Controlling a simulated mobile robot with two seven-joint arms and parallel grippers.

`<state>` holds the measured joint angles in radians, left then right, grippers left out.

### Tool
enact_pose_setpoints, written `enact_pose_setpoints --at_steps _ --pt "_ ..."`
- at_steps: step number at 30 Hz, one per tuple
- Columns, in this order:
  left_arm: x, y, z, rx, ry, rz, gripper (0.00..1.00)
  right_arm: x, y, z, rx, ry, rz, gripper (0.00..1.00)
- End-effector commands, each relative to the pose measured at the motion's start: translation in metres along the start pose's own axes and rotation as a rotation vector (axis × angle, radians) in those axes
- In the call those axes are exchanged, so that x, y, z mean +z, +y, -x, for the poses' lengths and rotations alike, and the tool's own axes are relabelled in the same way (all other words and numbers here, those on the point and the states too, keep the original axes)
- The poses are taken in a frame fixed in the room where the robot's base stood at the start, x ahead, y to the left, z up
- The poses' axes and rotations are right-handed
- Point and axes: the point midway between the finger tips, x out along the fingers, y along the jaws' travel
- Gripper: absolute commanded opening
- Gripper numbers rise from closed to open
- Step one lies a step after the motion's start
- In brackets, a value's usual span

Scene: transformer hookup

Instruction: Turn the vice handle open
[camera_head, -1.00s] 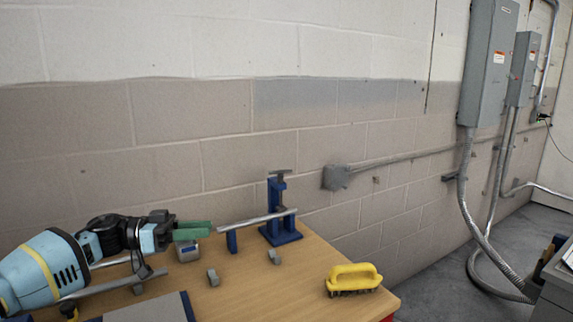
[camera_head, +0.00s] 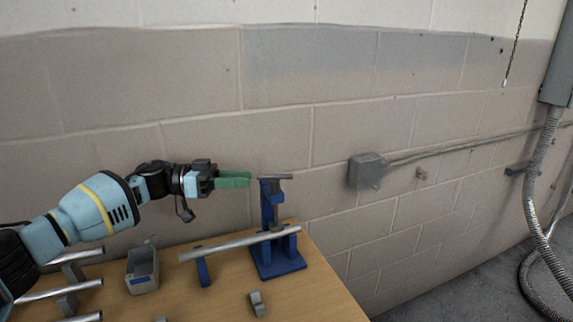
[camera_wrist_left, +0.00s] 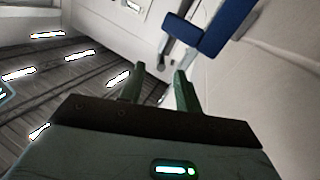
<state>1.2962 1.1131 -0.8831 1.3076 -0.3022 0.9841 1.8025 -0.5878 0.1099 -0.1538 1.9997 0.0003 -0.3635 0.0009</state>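The blue vice (camera_head: 268,215) stands upright at the back right of the wooden table. Its grey bar-shaped handle (camera_head: 275,177) lies across the top. A silver pipe (camera_head: 235,244) runs level through the vice and over a small blue support (camera_head: 202,272). My left gripper (camera_head: 247,180) is raised above the table, its green fingers pointing right, close to the left end of the handle; contact cannot be told. In the left wrist view the two fingers (camera_wrist_left: 158,82) are apart with nothing clearly between them. Blue vice parts (camera_wrist_left: 186,36) show beyond them. My right gripper is out of view.
A grey bin (camera_head: 142,272) stands on the table below my left arm. More pipes on grey holders (camera_head: 68,304) lie at the left, and a small grey block (camera_head: 257,304) lies in front. The wall with a grey junction box (camera_head: 368,172) is close behind.

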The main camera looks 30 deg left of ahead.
Motion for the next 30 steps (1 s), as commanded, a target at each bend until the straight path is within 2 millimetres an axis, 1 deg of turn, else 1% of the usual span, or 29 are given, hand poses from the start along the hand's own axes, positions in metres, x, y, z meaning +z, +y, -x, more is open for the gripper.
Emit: enact_pose_setpoints --at_steps 4,11,14,16,24,30 --pt "0.0 0.0 0.0 0.0 0.0 0.0 0.33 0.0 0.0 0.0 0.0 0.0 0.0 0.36" --pt "0.0 0.0 -0.003 0.0 0.0 0.0 0.33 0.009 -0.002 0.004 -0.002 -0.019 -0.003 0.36" --pt "-0.001 0.001 -0.013 0.002 0.001 0.0 0.33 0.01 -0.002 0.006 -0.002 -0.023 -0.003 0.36" --pt "-0.002 0.001 -0.023 0.003 0.002 -0.001 0.33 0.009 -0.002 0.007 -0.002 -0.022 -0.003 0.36" --pt "-0.002 0.001 -0.062 0.002 0.002 -0.002 0.33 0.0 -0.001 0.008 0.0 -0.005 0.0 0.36" --pt "-0.001 0.001 -0.076 0.001 0.0 -0.001 0.33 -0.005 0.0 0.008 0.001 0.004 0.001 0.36"
